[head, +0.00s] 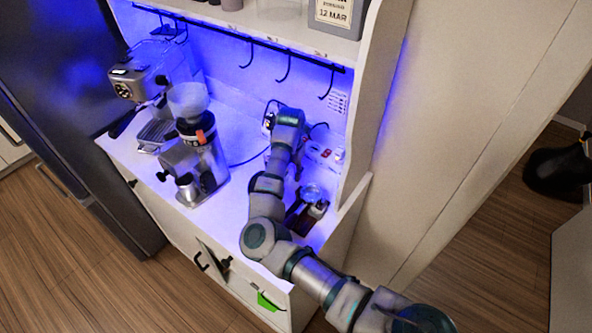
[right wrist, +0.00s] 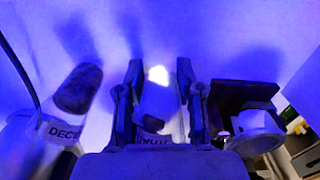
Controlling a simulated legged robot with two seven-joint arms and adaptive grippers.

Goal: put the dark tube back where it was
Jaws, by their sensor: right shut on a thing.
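My right gripper (right wrist: 160,82) is shut on a pale tube (right wrist: 158,104) with dark lettering on its label, partly cut off by the gripper body. The tube sits between the two dark fingers, with a bright glare at its far end. To its left in the right wrist view is another tube (right wrist: 62,122), with a dark end and a label that starts "DEC". In the head view my right arm reaches over the counter to its back wall, and the gripper (head: 271,117) is mostly hidden by my wrist. I cannot tell whether the held tube touches anything. My left gripper is not in view.
An espresso machine (head: 150,78) and a grinder (head: 190,135) stand on the counter (head: 232,122) to the left. A dark tray (head: 296,218) with small tools is at the right, near a power strip (head: 322,154). Hooks (head: 284,68) hang from a rail above.

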